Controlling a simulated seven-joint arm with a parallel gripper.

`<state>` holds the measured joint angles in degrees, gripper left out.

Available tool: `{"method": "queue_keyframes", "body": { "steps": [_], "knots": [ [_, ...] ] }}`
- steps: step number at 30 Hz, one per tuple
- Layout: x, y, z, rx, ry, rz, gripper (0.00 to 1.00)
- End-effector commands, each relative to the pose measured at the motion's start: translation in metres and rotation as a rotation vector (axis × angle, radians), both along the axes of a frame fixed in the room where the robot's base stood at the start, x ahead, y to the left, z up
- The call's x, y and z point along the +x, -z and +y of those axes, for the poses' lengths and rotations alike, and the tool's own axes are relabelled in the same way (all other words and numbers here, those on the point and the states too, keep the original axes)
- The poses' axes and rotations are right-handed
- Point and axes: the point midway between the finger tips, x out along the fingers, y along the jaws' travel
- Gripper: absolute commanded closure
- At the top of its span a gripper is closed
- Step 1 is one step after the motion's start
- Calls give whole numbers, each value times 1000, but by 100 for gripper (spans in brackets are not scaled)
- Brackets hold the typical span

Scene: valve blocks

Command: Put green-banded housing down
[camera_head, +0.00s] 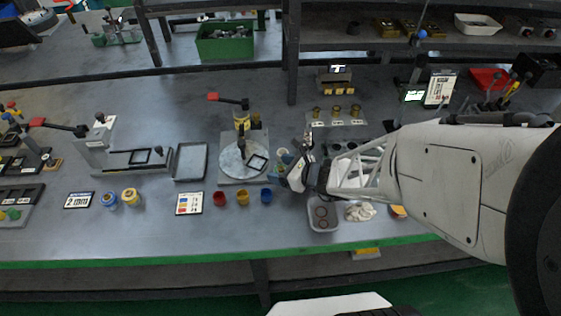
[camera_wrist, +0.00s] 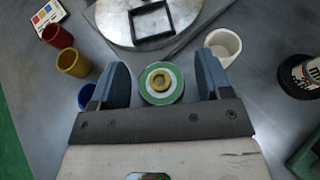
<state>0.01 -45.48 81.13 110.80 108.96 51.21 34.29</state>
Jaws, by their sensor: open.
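The green-banded housing (camera_wrist: 161,84) shows in the wrist view as a round piece with a green ring, a pale ring and a yellow centre with a dark hole. It is between the two blue fingers of my gripper (camera_wrist: 162,74), with a visible gap on each side. My gripper is open. Its height above the bench is hard to judge from above. In the head view my gripper (camera_head: 285,170) is just right of the round turntable plate (camera_head: 230,162), low over the bench. The housing is not clearly visible there.
A silver disc (camera_wrist: 115,20) with a black square frame (camera_wrist: 152,24) lies ahead. Red (camera_wrist: 58,36), yellow (camera_wrist: 75,63) and blue (camera_wrist: 86,95) cups stand left of the gripper. A white cup (camera_wrist: 224,46) stands close to the right finger. A clear tray (camera_head: 323,214) is nearby.

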Motion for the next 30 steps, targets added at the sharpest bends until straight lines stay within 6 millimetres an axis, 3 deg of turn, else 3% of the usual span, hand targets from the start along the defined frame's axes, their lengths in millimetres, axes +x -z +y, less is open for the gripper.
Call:
{"method": "queue_keyframes", "body": {
  "steps": [11, 30],
  "knots": [
    [-5, -7, -7, -1, 1, -1, 29],
    [-37, -29, -51, 0, 3, 0, 29]
  ]
}}
